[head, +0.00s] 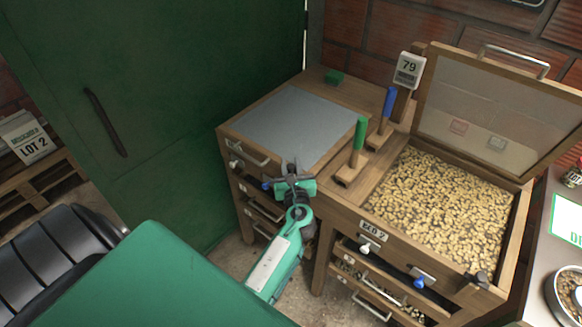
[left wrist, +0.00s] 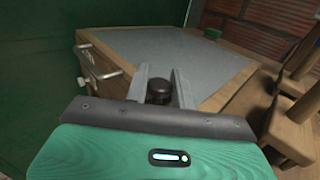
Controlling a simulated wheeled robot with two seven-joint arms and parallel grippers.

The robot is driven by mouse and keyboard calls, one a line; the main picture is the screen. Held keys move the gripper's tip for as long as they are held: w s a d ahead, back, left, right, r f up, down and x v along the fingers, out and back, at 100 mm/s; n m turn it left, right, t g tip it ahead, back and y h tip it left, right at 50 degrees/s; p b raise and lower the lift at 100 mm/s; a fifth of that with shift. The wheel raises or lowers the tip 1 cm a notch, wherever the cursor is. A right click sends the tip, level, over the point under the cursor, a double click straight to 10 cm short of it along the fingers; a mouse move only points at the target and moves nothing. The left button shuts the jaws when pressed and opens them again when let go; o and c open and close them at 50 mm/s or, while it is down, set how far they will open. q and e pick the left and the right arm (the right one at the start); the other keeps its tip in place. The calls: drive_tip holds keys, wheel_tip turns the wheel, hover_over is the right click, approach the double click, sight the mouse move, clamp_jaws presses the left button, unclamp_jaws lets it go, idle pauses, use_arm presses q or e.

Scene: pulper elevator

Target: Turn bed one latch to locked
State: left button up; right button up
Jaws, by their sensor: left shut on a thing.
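Bed one is the wooden box at left with a flat grey lid (head: 290,122), which lies closed. It also shows in the left wrist view, grey lid (left wrist: 170,50) beyond the fingers. My left gripper (head: 291,172) is at the bed's front right corner. In the left wrist view its two fingers (left wrist: 159,84) stand either side of a dark round knob (left wrist: 159,94), the bed one latch, and are shut on it. In the head view the gripper hides most of the latch, so its turn angle cannot be told. My right gripper is not in view.
Bed two, at right, has its lid (head: 500,110) raised over pale beans (head: 440,205). A green handle (head: 360,133) and a blue handle (head: 389,101) stand between the beds. Drawer pulls and small knobs line the fronts. A green door (head: 160,110) stands at left.

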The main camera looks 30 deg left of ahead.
use_arm(q)
drive_tip(key=o, duration=0.9)
drive_tip(key=shift+s, duration=0.1)
drive_tip(key=v, duration=1.3)
drive_tip(key=shift+s+d+p, duration=0.25)
drive_tip(key=shift+d+p, duration=0.05)
drive_tip(key=shift+d, duration=0.05)
drive_tip(key=shift+f, duration=0.1)
